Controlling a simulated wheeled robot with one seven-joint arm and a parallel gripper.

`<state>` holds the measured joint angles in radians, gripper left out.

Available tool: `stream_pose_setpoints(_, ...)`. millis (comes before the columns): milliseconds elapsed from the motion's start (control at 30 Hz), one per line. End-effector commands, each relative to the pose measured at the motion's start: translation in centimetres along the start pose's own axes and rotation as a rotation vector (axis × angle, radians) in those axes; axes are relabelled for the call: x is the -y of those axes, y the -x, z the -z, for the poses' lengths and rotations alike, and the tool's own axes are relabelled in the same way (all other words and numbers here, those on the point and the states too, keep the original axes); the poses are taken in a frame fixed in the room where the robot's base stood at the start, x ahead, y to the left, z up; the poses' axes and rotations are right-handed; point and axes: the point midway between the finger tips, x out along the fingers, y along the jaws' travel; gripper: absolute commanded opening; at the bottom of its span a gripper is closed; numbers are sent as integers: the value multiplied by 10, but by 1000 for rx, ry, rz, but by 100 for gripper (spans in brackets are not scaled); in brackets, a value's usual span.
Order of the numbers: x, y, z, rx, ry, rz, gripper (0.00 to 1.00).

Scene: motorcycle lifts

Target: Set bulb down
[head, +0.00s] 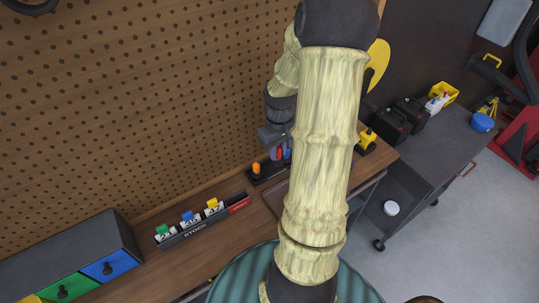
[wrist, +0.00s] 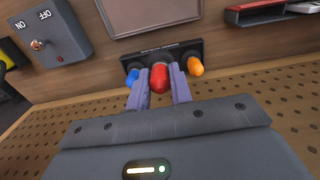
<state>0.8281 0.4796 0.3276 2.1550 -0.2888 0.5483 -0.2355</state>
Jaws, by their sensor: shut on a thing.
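My gripper (wrist: 160,88) is shut on a red bulb (wrist: 159,77), with one lilac finger on each side of it. The bulb is over the middle of a black bulb rack (wrist: 184,49), between a blue bulb (wrist: 132,77) and an orange bulb (wrist: 195,66). I cannot tell whether the red bulb's base touches the rack. In the head view my gripper (head: 279,150) is small and partly behind my arm, close to the pegboard. The orange bulb (head: 256,168) shows at the rack's left end there.
A grey ON/OFF switch box (wrist: 52,34) stands beside the rack. A brown tray (wrist: 150,14) lies in front. In the head view, a STOCK holder (head: 205,222) and a drawer unit (head: 85,250) stand left on the bench. A dark cart (head: 440,147) is at right.

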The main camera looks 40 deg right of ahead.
Motion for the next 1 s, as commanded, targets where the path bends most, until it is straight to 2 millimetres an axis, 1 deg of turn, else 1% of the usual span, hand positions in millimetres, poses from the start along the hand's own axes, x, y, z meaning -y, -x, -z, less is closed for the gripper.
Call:
stream_pose_setpoints(33,0,2,10,-1,1,1,0)
stream_pose_setpoints(200,-2,0,39,0,-4,1,0)
stream_pose_setpoints(233,-2,-9,36,5,-7,3,0)
stream_pose_setpoints(300,-4,-20,34,5,-11,3,0)
stream_pose_setpoints(400,-7,-29,33,2,-16,1,0)
stream_pose_setpoints(767,-1,-33,36,0,-4,0,0)
stream_pose_setpoints(867,0,-44,35,3,0,2,0)
stream_pose_setpoints(1000,1,-65,36,4,2,2,0)
